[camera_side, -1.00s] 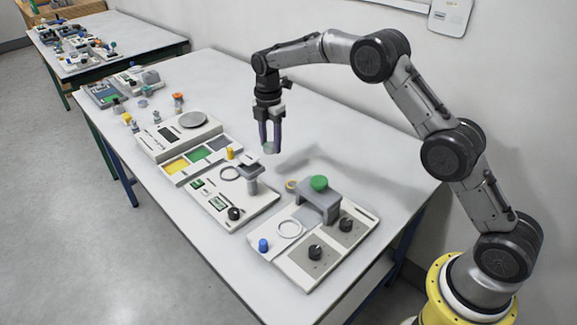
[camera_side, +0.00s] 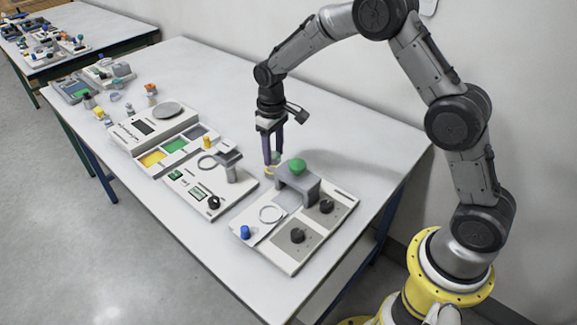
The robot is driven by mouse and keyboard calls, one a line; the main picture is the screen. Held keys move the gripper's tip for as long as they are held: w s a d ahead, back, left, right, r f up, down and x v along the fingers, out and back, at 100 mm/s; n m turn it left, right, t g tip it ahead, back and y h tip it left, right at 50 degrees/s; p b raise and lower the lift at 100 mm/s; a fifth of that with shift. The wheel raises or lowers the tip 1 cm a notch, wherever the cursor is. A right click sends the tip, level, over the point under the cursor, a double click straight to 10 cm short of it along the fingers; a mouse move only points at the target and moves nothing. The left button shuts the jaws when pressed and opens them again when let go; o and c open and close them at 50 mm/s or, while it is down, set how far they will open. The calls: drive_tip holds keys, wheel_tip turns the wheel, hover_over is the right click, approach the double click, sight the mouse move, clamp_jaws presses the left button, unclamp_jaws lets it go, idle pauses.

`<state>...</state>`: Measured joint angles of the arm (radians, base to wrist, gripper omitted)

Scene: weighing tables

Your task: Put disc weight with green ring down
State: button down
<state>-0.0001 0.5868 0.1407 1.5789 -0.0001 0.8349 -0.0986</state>
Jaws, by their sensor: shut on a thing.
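My gripper (camera_side: 272,157) points down just left of the grey raised block on the nearest board. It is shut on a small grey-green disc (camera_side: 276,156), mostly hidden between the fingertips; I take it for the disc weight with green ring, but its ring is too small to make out. A small disc with a yellowish ring (camera_side: 269,171) lies directly below the fingertips in the picture. I cannot tell whether the held disc touches it or the table.
Left are another panel (camera_side: 181,182), a tray with coloured squares (camera_side: 152,159) and a scale (camera_side: 129,128). The white table (camera_side: 340,130) behind is clear.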

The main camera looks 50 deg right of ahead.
drive_tip(key=shift+s+m, duration=0.3)
drive_tip(key=shift+m, duration=0.2)
drive_tip(key=shift+s+n, duration=0.15)
drive_tip(key=shift+n, duration=0.95)
drive_tip(key=n, duration=0.1)
drive_tip(key=w+r+n, duration=0.1)
drive_tip(key=n, duration=0.2)
drive_tip(key=shift+w+r+n, duration=0.2)
drive_tip(key=shift+r+n, duration=0.1)
drive_tip(key=w+r+n, duration=0.2)
drive_tip(key=w+n, duration=0.3)
drive_tip(key=n, duration=0.8)
hover_over(250, 163)
drive_tip(key=shift+r, duration=0.1)
drive_tip(key=shift+f, duration=4.8)
drive_tip(key=shift+f, duration=0.15)
